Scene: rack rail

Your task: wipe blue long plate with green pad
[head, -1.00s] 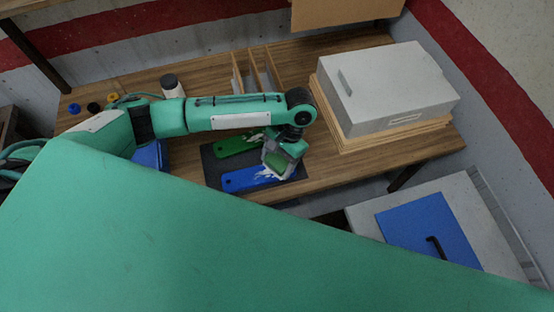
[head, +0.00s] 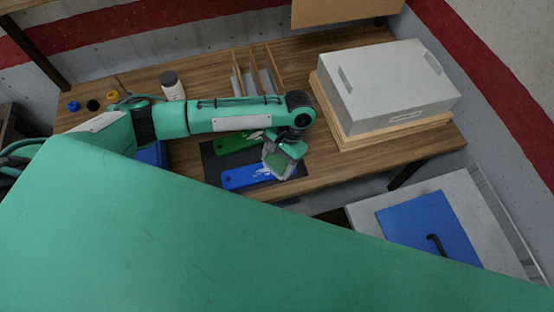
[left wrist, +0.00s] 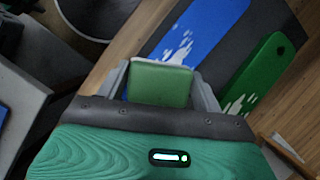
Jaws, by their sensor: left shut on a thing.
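The blue long plate (head: 240,177) lies on a dark mat (head: 211,165) on the wooden table, with white smears toward its right end. It also shows in the left wrist view (left wrist: 215,28). A green long plate (head: 232,146) with white smears lies beside it on the mat. My left gripper (head: 276,163) is shut on the green pad, which shows between the fingers in the left wrist view (left wrist: 160,84). The pad is over the right end of the blue plate; I cannot tell whether it touches. My right gripper is not in view.
A grey box (head: 385,85) on a wooden base stands at the right of the table. Wooden dividers (head: 257,72) and a white bottle (head: 172,86) stand at the back. A blue panel (head: 425,228) lies on a grey surface at lower right.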

